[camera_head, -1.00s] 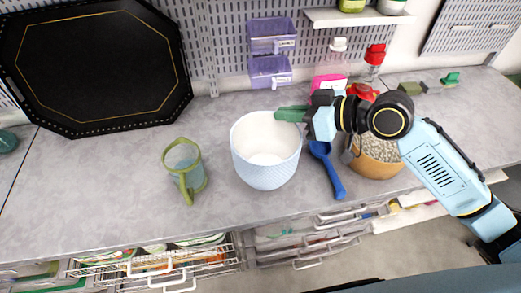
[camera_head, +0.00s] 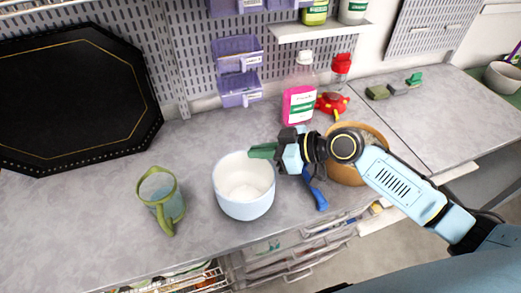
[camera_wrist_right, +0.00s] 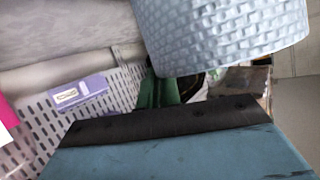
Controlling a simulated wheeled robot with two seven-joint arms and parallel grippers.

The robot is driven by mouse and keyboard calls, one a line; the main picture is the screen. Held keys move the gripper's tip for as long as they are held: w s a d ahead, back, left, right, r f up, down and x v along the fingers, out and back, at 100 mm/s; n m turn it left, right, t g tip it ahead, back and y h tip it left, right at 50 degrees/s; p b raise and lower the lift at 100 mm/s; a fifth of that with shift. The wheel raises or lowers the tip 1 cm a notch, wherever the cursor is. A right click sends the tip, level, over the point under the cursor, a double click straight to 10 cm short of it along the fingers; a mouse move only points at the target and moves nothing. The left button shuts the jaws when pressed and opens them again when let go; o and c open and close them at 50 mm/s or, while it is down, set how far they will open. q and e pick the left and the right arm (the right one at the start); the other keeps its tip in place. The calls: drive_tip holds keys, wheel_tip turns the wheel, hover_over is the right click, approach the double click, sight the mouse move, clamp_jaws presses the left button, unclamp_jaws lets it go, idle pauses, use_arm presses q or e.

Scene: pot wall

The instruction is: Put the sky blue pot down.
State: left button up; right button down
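The sky blue pot (camera_head: 243,199) is upright, with a white inside and a woven-textured outer wall. It is over the counter, right of the green mug; I cannot tell whether its base touches the surface. My right gripper (camera_head: 263,151) has its green fingers at the pot's far right rim and appears shut on it. In the right wrist view the pot's wall (camera_wrist_right: 225,30) fills the upper right, close to the green fingers (camera_wrist_right: 168,90). The grip itself is partly hidden. My left gripper is not in view.
A green mug (camera_head: 162,200) stands left of the pot. A blue scoop (camera_head: 316,193) and a tan bowl (camera_head: 345,174) are at its right. A pink bottle (camera_head: 299,98) and red item (camera_head: 332,103) stand behind. A black tray (camera_head: 70,100) leans at the back left. Counter (camera_head: 85,215) is free at left.

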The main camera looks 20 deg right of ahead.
drive_tip(key=c, duration=1.6)
unclamp_jaws()
drive_tip(key=b+v, duration=0.2)
drive_tip(key=v, duration=1)
